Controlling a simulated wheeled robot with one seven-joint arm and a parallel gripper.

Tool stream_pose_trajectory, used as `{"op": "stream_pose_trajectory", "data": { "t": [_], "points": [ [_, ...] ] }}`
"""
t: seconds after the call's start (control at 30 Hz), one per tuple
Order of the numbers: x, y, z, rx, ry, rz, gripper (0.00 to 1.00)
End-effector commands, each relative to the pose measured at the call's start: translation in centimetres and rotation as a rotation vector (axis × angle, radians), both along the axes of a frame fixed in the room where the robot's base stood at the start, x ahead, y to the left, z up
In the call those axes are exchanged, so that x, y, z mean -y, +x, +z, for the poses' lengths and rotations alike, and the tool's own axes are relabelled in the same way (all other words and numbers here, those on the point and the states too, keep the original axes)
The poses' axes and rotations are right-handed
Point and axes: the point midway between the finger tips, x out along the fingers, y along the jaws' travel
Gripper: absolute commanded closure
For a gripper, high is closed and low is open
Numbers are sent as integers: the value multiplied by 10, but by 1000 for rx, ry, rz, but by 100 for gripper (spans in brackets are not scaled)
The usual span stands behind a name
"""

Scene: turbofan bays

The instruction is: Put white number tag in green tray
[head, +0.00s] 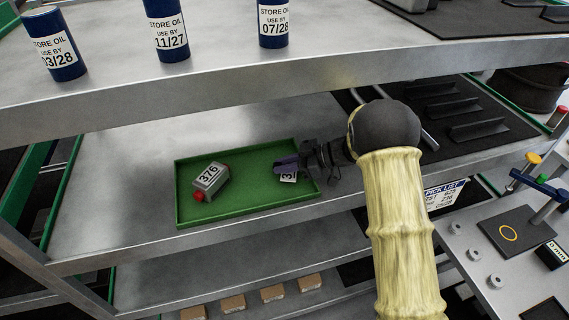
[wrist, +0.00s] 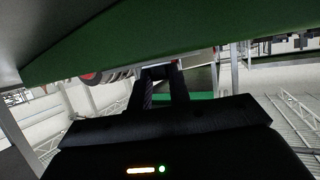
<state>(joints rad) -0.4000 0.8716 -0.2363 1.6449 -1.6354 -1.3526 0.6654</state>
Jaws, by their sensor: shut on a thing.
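The green tray (head: 243,203) lies on the middle shelf in the head view. A grey box marked 376 (head: 209,177) with red ends sits in its left part. The white number tag (head: 289,177) shows at the tray's right side, partly hidden by my gripper (head: 286,165). My gripper reaches in from the right over the tray's right rim and is shut on the tag. I cannot tell whether the tag touches the tray floor. In the wrist view my gripper's fingers (wrist: 160,88) are close together, and the tag itself is not clear there.
The upper shelf (head: 214,75) hangs over the tray's rear and carries blue store oil cans (head: 274,22). A black mat with dark holders (head: 478,129) lies to the right. Cardboard boxes (head: 232,304) stand on the shelf below. Bare metal shelf (head: 100,205) lies left of the tray.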

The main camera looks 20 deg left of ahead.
Motion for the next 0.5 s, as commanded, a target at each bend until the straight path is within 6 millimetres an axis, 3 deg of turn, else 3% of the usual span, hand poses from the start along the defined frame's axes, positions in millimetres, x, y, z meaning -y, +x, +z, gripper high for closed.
{"op": "stream_pose_trajectory", "data": {
  "t": [0.43,0.47,0.5],
  "points": [
    [0,-2,-15,-8,-5,1,100],
    [0,-2,-15,-8,-5,1,77],
    [1,-2,-16,-9,-6,0,69]
  ]
}}
